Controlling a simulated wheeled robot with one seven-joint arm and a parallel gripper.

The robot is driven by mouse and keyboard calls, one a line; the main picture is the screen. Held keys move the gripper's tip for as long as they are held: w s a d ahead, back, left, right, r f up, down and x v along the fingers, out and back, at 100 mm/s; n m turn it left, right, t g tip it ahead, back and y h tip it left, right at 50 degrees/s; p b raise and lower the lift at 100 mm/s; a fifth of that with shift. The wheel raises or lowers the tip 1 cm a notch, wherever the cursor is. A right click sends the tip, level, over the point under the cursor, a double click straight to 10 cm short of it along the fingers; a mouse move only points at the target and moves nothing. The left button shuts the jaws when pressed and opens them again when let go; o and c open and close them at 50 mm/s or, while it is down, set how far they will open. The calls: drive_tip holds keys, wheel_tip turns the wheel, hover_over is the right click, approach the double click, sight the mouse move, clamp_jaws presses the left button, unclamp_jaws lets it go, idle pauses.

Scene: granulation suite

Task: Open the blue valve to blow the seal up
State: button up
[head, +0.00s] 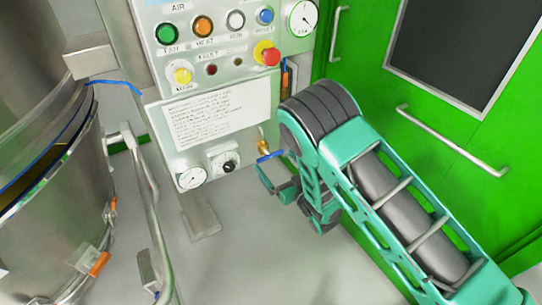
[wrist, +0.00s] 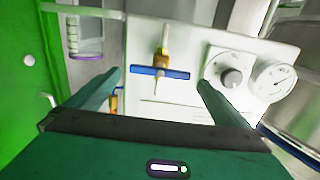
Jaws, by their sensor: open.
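The blue valve is a flat blue handle (head: 270,156) on a brass body on the pale panel, in the lower right part of the panel in the head view. In the wrist view the blue handle (wrist: 175,74) lies crosswise to its upright brass body (wrist: 161,58). My gripper (head: 274,182) is open and empty, close in front of the valve. In the wrist view the fingers of my gripper (wrist: 160,78) stand on either side of the handle, apparently apart from it. A blue band (head: 42,172) runs round the steel vessel at the left.
A black knob (head: 228,166) and a small gauge (head: 192,178) sit beside the valve. Above are a printed notice (head: 215,118), several buttons and a red emergency stop (head: 270,57). A green door (head: 455,110) with a long handle stands right. A steel rail (head: 147,200) stands left.

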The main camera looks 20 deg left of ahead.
sight(272, 156)
drive_tip(key=shift+x, duration=2.6)
drive_tip(key=shift+c, duration=0.6)
drive_tip(key=shift+w, duration=0.1)
drive_tip(key=c, duration=0.8)
